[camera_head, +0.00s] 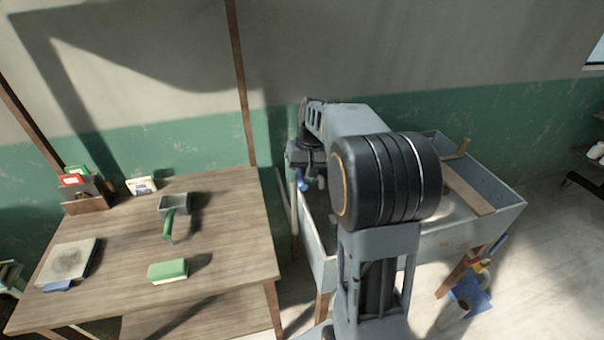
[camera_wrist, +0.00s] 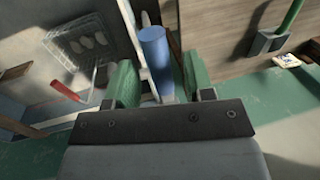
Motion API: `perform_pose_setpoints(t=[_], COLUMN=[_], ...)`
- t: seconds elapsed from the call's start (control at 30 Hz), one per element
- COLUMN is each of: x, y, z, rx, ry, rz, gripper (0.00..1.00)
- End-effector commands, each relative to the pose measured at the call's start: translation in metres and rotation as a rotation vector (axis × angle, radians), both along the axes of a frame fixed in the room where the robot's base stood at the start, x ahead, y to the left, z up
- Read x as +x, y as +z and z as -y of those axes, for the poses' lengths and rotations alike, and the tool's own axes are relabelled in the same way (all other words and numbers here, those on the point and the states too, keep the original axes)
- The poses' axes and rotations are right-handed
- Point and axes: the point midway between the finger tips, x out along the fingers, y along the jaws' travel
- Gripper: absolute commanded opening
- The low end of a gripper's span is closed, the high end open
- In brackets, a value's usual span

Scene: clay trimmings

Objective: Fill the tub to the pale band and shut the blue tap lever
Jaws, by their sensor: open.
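My gripper (camera_wrist: 158,68) is open, with a green-padded finger on each side in the wrist view. The blue tap lever (camera_wrist: 154,46) shows as an upright blue cylinder between the fingers, with gaps on both sides. In the head view a small blue piece (camera_head: 302,184), apparently the lever, shows just below my gripper at the trough's left end. My arm hides much of the trough (camera_head: 488,222). I cannot make out a tub, its pale band or any water level.
A board (camera_head: 468,188) lies across the trough. The wall is close behind my gripper.

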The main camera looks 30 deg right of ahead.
Motion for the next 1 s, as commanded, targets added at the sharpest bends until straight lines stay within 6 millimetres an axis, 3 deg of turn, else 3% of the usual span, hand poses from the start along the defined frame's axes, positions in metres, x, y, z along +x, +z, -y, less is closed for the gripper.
perform_pose_setpoints(t=[0.2,0.7,1.0], x=[0.0,0.0,0.0002], y=[-0.0002,0.0001,0.0003], z=[-0.0001,0.0,-0.0003], rx=[0.0,0.0,0.0], ry=[0.0,0.0,0.003], rz=[0.0,0.0,0.0], gripper=[0.47,0.0,0.0])
